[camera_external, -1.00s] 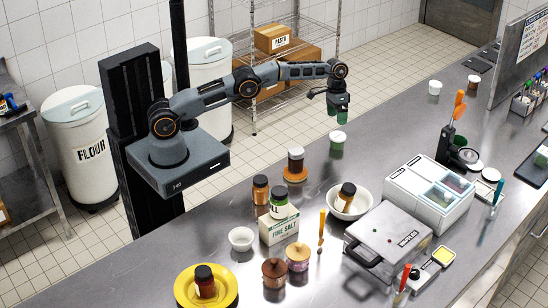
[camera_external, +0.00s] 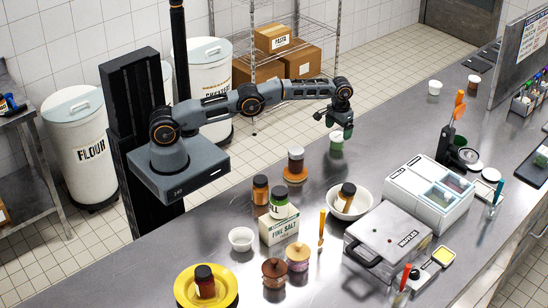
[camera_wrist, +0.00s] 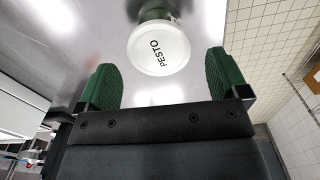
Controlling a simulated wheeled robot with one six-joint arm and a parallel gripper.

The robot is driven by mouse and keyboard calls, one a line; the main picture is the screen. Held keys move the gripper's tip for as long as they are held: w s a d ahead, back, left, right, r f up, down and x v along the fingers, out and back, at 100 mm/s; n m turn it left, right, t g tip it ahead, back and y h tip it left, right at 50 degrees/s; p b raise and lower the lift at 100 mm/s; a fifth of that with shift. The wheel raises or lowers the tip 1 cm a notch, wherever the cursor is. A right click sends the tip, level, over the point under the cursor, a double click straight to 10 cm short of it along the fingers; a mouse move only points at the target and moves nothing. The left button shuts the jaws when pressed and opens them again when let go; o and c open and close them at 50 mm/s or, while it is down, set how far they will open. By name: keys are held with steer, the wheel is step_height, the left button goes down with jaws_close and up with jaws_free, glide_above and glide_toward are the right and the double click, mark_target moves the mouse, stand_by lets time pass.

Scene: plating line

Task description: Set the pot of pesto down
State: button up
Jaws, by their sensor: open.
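The pot of pesto (camera_external: 337,137), a small green jar with a white lid, stands upright on the steel counter near its back edge. In the wrist view its lid (camera_wrist: 158,48) reads PESTO. My gripper (camera_external: 341,130) is just above the pot, partly overlapping it in the external view. In the wrist view my gripper's green fingers (camera_wrist: 161,62) are spread wide, one to each side of the lid, with gaps between. Nothing is held. The pot's lower part is mostly hidden below the lid in the wrist view.
The counter (camera_external: 390,130) is clear around the pot. A white cup (camera_external: 434,88) is farther right. The counter's back edge is close.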

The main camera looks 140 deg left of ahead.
mark_target(338, 135)
steer(key=shift+f+p, duration=0.65)
steer(key=shift+f, duration=2.1)
steer(key=c, duration=0.9)
steer(key=shift+c, duration=0.3)
steer(key=shift+r, duration=0.1)
